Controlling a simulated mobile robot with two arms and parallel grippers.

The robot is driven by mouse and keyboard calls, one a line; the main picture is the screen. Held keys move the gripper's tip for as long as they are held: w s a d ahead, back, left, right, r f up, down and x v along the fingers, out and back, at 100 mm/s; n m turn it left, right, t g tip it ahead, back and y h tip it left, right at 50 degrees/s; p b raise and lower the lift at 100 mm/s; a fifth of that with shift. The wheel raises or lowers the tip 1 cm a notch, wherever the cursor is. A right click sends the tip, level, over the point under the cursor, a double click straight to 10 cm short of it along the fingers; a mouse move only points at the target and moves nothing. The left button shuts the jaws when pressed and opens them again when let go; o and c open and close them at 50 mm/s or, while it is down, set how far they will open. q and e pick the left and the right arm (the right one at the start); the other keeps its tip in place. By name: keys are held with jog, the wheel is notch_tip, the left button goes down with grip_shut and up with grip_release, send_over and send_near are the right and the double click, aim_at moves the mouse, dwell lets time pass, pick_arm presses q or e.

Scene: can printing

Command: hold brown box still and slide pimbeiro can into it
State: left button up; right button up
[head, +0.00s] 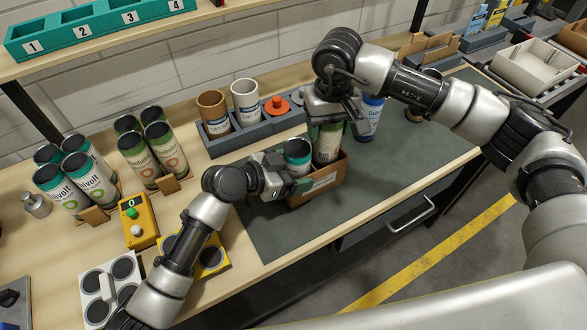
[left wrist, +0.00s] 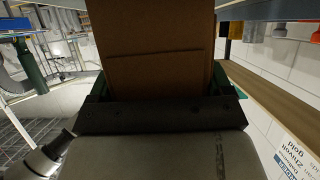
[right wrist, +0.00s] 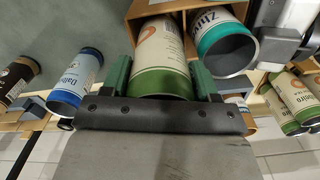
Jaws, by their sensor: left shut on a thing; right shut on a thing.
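The brown box (head: 318,188) stands on the dark mat in the head view and fills the middle of the left wrist view (left wrist: 160,50). My left gripper (head: 288,184) is shut on its left side. A teal can (head: 297,152) stands in its left compartment. The pimbeiro can (head: 328,143), cream with a green end, is over the compartment beside it, its lower part inside the box. My right gripper (head: 332,112) is shut on this can near its top. In the right wrist view the can (right wrist: 160,50) sits between the fingers; how deep it reaches is hidden.
A blue can (head: 369,117) stands on the mat right of the box. Behind is a grey holder (head: 225,141) with brown and white cups and an orange piece. More pimbeiro cans (head: 165,148) and teal cans (head: 90,180) stand at left.

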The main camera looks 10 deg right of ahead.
jog(key=shift+f, duration=0.65)
jog(key=shift+f, duration=0.15)
jog(key=o, duration=1)
